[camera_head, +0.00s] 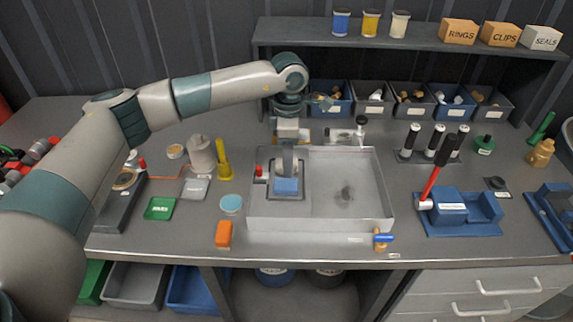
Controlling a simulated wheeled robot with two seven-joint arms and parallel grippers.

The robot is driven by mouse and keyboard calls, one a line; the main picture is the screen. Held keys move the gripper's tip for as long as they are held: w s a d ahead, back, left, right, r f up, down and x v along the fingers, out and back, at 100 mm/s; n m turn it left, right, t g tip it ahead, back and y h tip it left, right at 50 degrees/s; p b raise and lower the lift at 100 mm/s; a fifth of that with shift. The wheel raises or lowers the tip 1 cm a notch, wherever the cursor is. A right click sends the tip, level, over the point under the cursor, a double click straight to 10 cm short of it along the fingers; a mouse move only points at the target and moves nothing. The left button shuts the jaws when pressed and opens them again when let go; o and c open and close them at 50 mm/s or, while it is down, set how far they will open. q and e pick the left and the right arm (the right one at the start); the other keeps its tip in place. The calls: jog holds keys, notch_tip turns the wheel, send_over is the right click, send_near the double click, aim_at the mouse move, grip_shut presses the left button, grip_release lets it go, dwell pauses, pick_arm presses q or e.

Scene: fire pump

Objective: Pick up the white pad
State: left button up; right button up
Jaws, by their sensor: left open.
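A pale grey-white square pad (195,188) lies flat on the workbench, left of the metal tray and beside a green pad (159,208). It is the closest match to the white pad that I see. My left gripper (287,168) points down over the left part of the metal tray (372,212), to the right of the pad and apart from it. It is open. A blue block (286,186) sits right below its fingers; I cannot tell whether they touch it. My right gripper is not in view.
A yellow funnel-like tool (223,160) and a pale cylinder (200,154) stand behind the pad. A shelf (400,38) with bins runs along the back.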

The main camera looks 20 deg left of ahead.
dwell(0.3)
pick_arm(q)
jog(key=c, duration=0.8)
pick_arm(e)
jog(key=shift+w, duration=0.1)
pick_arm(q)
jog(key=shift+r, duration=0.1)
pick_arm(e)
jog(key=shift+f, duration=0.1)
